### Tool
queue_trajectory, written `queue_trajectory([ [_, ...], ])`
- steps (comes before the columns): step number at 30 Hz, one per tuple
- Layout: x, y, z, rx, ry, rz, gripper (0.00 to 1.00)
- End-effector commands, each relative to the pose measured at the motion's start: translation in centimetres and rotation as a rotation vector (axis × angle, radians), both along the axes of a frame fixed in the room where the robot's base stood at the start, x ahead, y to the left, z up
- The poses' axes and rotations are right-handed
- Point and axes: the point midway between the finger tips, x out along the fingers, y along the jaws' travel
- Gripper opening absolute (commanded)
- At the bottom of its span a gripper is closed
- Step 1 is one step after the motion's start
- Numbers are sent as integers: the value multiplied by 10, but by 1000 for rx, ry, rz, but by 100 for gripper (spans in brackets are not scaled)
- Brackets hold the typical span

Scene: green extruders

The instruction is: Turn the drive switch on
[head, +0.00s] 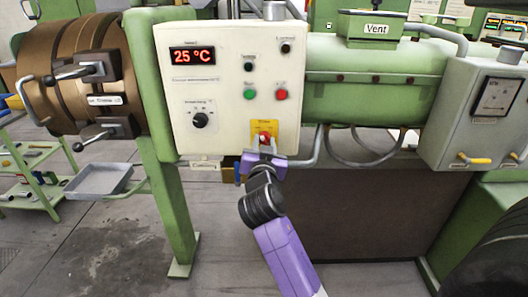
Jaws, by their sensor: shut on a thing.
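A cream control panel (230,85) on the green machine faces me. Low on its right side is a red rotary switch (264,138) on a yellow plate (264,127). My purple gripper (263,147) reaches up from below and is shut on this red switch, its fingers covering the lower part. The switch's exact angle is hard to tell. A black rotary knob (200,120) sits on the panel's left half, with a small label above it that I cannot read clearly. A red display (192,55) reads "25 °C".
Green (249,94) and red (281,94) buttons sit just above the switch. A pipe runs close on the right. A grey tray (97,180) and bronze barrel (70,75) are left. A grey box (452,115) is right.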

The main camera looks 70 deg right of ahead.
Motion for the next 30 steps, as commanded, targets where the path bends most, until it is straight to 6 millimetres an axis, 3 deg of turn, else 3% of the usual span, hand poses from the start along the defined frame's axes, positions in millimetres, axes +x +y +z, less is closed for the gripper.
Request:
queue_trajectory([
  [4,1,1,-8,49,-126,2,0],
  [30,1,1,-4,343,-822,0,0],
])
